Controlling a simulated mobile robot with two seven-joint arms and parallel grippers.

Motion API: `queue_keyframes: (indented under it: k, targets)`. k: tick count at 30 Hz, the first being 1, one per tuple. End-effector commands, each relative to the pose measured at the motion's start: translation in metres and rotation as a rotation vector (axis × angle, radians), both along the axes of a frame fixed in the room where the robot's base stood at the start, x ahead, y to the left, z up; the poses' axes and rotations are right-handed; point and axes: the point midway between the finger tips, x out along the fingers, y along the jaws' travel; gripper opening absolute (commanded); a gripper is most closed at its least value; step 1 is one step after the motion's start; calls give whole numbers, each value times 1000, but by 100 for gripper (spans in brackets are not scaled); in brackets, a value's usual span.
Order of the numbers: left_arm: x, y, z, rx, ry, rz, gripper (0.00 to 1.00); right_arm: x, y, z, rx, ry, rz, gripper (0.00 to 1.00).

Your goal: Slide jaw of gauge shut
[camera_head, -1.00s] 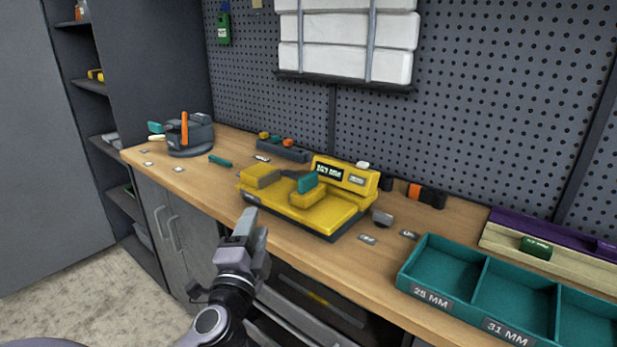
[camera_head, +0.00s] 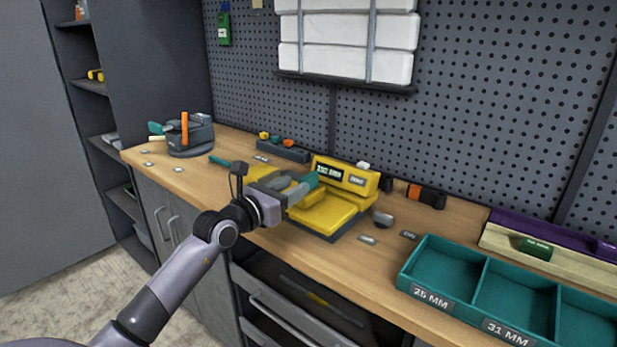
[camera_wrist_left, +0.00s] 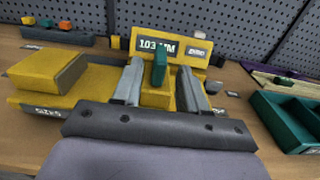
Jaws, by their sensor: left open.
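The yellow gauge (camera_head: 335,215) stands on the wooden bench, with a display reading about 103 MM in the left wrist view. Its fixed yellow block (camera_wrist_left: 47,70) is at the left there. The sliding jaw (camera_wrist_left: 157,97), a smaller yellow block with an upright teal handle (camera_wrist_left: 159,66), is apart from that block, with a clear gap between them. My left gripper (camera_head: 300,184) is open over the gauge. In the left wrist view its fingers (camera_wrist_left: 160,80) stand on either side of the teal handle. The arm hides much of the fixed block in the head view. My right gripper is out of view.
A teal tray (camera_head: 408,272) with labelled compartments is at the bench's right. A grey-orange device (camera_head: 190,137) stands at the left end. A small dark rack (camera_head: 283,150) and a pegboard are behind. A small grey block (camera_head: 382,218) sits right of the gauge.

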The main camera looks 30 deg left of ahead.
Motion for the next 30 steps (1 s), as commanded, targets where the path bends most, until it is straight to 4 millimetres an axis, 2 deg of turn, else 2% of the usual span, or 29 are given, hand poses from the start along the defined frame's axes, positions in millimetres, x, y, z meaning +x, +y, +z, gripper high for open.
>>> queue_keyframes:
  k: [9, 15, 28, 29, 30]
  targets:
    - [39, -3, 2, -1, -4, 0, 43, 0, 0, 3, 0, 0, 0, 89]
    - [57, -5, 1, -3, -3, -1, 43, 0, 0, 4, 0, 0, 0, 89]
    - [64, -6, 0, -3, -3, -1, 43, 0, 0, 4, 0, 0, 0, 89]
    - [64, -6, 0, -3, -3, -1, 36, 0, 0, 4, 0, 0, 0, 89]
    - [64, -6, 0, -3, -3, -1, 23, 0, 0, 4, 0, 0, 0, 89]
